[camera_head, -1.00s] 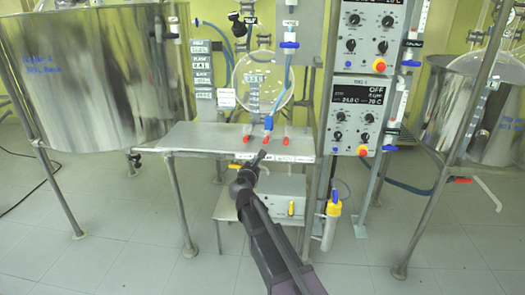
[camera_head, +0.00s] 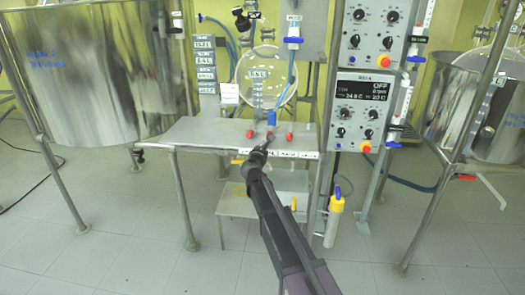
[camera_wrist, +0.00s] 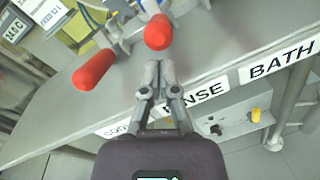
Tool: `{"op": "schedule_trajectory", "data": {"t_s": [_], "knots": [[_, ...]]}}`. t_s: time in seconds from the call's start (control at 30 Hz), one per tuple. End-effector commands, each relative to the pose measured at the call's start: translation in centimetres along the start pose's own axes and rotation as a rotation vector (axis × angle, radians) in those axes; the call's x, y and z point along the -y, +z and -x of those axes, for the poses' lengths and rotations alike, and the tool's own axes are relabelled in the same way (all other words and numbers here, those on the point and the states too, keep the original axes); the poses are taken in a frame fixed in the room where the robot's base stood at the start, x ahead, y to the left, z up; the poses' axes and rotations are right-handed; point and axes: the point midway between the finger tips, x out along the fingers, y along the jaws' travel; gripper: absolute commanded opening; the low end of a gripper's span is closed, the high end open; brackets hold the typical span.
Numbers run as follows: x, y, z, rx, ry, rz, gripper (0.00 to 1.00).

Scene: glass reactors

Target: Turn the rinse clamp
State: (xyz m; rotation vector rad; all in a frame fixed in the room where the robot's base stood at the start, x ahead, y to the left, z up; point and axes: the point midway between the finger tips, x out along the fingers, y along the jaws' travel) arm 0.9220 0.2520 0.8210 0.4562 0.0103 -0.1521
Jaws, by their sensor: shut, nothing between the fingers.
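Three red-handled clamps stand in a row at the back of a grey metal shelf (camera_head: 200,130). In the wrist view, the middle red handle (camera_wrist: 158,32) is in line with the front-edge label reading RINSE (camera_wrist: 195,92), partly covered by my finger. A second red handle (camera_wrist: 94,70) lies to its left. In the head view, the left handle (camera_head: 250,133) and right handle (camera_head: 290,135) flank my gripper's line. My gripper (camera_wrist: 160,66) is shut and empty, its tips just short of the middle handle. Whether they touch it cannot be told.
A BATH label (camera_wrist: 283,60) is at the right of the shelf edge. A round glass vessel (camera_head: 252,88) and a blue hose (camera_head: 291,72) rise behind the clamps. A large steel tank (camera_head: 85,65) stands left; control boxes (camera_head: 360,110) stand right.

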Motion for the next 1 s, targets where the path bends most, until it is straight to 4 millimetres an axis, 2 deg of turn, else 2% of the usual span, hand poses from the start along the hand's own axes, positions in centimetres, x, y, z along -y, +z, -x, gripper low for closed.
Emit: {"op": "schedule_trajectory", "data": {"t_s": [0.03,0.2,0.67,1.0], "knots": [[0.0,0.0,-0.6,0.0,0.0,0.0,0.0],[0.0,0.0,-1.4,0.0,0.0,0.0,0.0],[0.1,0.1,-1.5,-0.001,-0.002,0.0,0.0],[0.9,1.1,-2.0,-0.023,-0.03,0.002,0.0]]}}
